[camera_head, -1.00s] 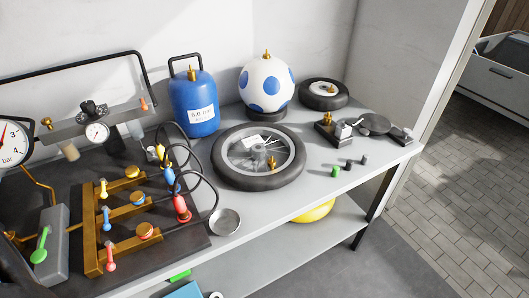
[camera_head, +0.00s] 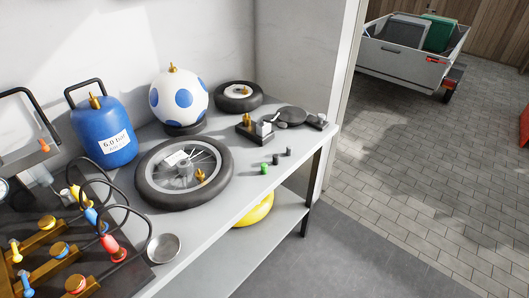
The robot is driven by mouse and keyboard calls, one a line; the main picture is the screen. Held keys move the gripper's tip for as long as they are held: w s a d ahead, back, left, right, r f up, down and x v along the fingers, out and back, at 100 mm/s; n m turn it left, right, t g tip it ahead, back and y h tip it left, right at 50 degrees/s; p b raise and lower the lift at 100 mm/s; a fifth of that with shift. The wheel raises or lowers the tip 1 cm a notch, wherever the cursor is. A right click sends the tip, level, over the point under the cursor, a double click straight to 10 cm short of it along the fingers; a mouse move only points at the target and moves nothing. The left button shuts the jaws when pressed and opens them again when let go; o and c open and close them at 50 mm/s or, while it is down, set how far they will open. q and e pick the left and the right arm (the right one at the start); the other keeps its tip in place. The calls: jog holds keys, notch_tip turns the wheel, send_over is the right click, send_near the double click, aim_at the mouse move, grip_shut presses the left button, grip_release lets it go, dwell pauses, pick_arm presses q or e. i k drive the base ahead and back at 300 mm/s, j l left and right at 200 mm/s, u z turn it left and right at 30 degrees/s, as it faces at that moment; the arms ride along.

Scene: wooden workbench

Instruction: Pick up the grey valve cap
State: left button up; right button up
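Three small caps stand in a short row near the front edge of the grey bench (camera_head: 222,203), to the right of the large spoked wheel. The nearest is a green cap (camera_head: 264,168). Behind it to the right are a dark cap (camera_head: 276,159) and another dark grey cap (camera_head: 288,152). At this size I cannot tell surely which of these two is the grey valve cap. All three look upright and apart from each other. Neither of my grippers is in view.
The spoked wheel (camera_head: 152,192) lies left of the caps, and a dark block with a brass fitting (camera_head: 254,133) stands behind them. A metal dish (camera_head: 163,248) is at the front. Bare paved floor (camera_head: 400,200) lies right of the bench.

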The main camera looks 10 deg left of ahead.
aim_at(289, 148)
jog(key=i+l+u, duration=0.1)
jog(key=u, duration=0.35)
jog(key=i+l+u, duration=0.1)
jog(key=u, duration=0.3)
jog(key=i+l+u, duration=0.1)
jog(key=u, duration=0.35)
